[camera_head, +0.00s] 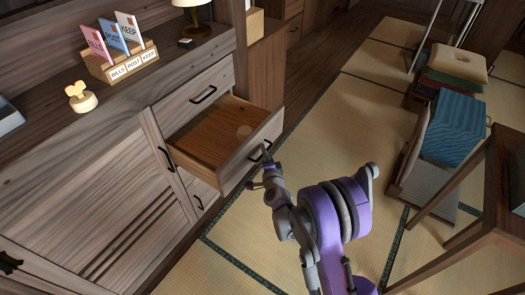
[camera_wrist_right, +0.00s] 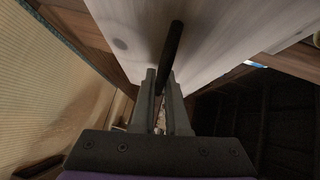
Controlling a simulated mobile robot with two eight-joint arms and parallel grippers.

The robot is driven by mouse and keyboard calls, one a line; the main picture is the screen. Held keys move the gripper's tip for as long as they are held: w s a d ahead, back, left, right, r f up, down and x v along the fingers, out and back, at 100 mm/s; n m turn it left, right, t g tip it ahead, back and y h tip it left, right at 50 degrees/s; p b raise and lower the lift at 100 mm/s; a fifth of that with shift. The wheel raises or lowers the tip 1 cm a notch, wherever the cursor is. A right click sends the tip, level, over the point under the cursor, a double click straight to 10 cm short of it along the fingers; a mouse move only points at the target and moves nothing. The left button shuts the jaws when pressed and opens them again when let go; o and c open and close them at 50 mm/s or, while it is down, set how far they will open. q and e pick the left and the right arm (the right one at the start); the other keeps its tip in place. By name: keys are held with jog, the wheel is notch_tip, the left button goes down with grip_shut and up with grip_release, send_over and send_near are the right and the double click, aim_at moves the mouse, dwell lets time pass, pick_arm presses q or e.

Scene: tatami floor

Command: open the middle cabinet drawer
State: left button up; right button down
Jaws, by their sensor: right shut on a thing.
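The middle cabinet drawer (camera_head: 211,137) is pulled well out from the wooden cabinet (camera_head: 100,178), and its inside shows. In the right wrist view, the gripper's two fingers (camera_wrist_right: 163,100) are closed around the dark bar handle (camera_wrist_right: 172,45) on the pale drawer front (camera_wrist_right: 225,35). My left gripper is not in view.
A closed drawer with a dark handle (camera_head: 204,95) is above, and another handle (camera_head: 199,202) is below. The cabinet top holds a letter rack (camera_head: 120,66) and a small pale figure (camera_head: 82,97). Tatami floor (camera_head: 240,240) is clear in front. A blue box (camera_head: 455,128) and a wooden table (camera_head: 490,155) stand right.

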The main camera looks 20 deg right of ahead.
jog(key=shift+s+d, duration=0.1)
jog(key=shift+s, duration=0.05)
jog(key=c, duration=0.9)
grip_release()
jog(key=s, duration=0.3)
jog(key=s+a+r, duration=0.1)
jog(key=s, duration=0.6)
jog(key=shift+s+a+r, duration=0.2)
jog(key=shift+s+r, duration=0.1)
